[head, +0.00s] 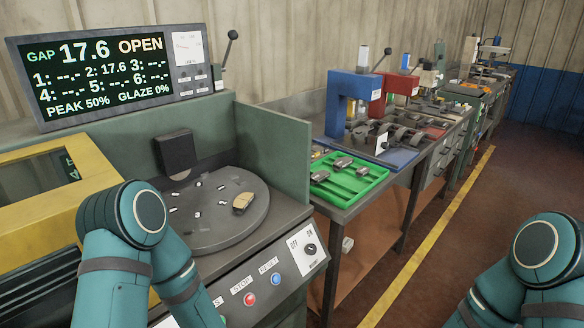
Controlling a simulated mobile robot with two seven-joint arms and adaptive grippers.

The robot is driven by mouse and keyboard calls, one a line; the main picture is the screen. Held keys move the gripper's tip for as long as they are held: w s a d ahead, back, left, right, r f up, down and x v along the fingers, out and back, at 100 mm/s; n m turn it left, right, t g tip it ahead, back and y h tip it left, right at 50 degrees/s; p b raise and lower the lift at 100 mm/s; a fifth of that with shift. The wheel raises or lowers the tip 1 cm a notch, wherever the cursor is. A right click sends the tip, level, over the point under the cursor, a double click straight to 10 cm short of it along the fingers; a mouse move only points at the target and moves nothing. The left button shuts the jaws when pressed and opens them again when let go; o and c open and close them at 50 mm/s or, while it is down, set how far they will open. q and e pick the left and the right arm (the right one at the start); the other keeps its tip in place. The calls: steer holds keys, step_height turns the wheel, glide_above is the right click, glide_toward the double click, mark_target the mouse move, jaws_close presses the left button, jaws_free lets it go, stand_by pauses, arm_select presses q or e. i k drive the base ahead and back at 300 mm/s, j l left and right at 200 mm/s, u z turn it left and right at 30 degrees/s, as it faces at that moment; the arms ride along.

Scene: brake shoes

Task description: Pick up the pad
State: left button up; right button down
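A small tan pad (242,203) lies on the right part of a round grey turntable (215,233) in the green machine. Nothing is touching it that I can see. Several small pale pieces (196,213) are spread over the turntable. A dark block (176,152) stands upright at its back edge. Several more grey pads (342,163) lie in a bright green tray (357,187) on the bench to the right. Only bent links of my two arms show, at the lower left and lower right. Both of my grippers are out of view.
A screen (110,70) above the machine reads GAP 17.6 OPEN. A green side panel (272,150) stands between turntable and bench. A control panel (270,283) with red and blue buttons is in front. Blue (347,95) and red presses stand behind the tray. The floor right of the yellow line is clear.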

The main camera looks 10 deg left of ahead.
mark_target(242, 202)
steer(key=i+l+u, duration=0.35)
steer(key=i+l, duration=0.15)
steer(key=l, duration=0.2)
steer(key=i+l+u, duration=0.3)
steer(key=l, duration=0.5)
steer(key=i+j, duration=0.05)
steer(key=i, duration=0.05)
